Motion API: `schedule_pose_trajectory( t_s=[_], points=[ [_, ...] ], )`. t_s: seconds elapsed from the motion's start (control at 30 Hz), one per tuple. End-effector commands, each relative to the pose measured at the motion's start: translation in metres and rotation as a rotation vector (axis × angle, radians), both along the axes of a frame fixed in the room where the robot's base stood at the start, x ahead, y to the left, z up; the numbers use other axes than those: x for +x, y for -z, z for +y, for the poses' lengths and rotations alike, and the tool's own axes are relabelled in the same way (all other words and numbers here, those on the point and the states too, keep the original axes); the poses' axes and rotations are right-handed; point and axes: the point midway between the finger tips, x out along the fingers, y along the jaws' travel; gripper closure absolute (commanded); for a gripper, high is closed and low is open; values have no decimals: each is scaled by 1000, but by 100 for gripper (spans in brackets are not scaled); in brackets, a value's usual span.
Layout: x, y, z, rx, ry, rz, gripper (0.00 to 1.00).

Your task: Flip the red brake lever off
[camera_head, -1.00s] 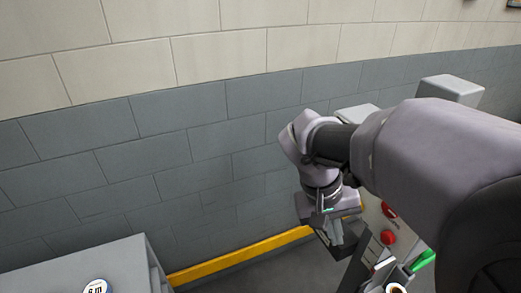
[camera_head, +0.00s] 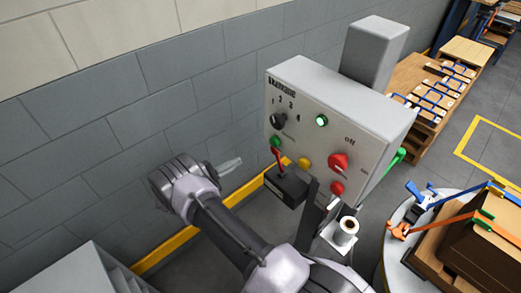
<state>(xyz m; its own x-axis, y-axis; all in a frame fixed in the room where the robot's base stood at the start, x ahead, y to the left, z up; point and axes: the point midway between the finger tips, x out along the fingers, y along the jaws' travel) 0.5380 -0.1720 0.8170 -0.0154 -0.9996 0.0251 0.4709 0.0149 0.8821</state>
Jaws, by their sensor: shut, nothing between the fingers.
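A red lever (camera_head: 277,158) stands upright, leaning slightly, on a black box (camera_head: 288,187) at the front of the grey control panel (camera_head: 320,140). A separate red rotary switch (camera_head: 338,162), with "off" printed above it, is on the panel's face to the right. My gripper (camera_head: 230,165) is to the left of the black box, apart from the lever and pointing towards the panel. Its pale tip is small in view, and it is shut and empty. My arm enters from the bottom and covers the floor below the panel.
The panel also carries a black dial (camera_head: 279,121) and several coloured buttons. A white roll (camera_head: 346,228) is below it. A grey cabinet (camera_head: 70,275) is at the lower left. A brick wall is behind.

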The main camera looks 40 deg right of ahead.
Motion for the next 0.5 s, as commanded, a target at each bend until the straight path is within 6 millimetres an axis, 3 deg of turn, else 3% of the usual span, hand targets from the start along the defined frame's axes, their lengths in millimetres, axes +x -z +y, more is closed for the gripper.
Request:
schedule_pose_trajectory(
  t_s=[0.37, 0.5],
  points=[
    [0, 7, 0, -19, -16, 4, 100],
    [0, 7, -14, -18, -14, 6, 100]
  ],
)
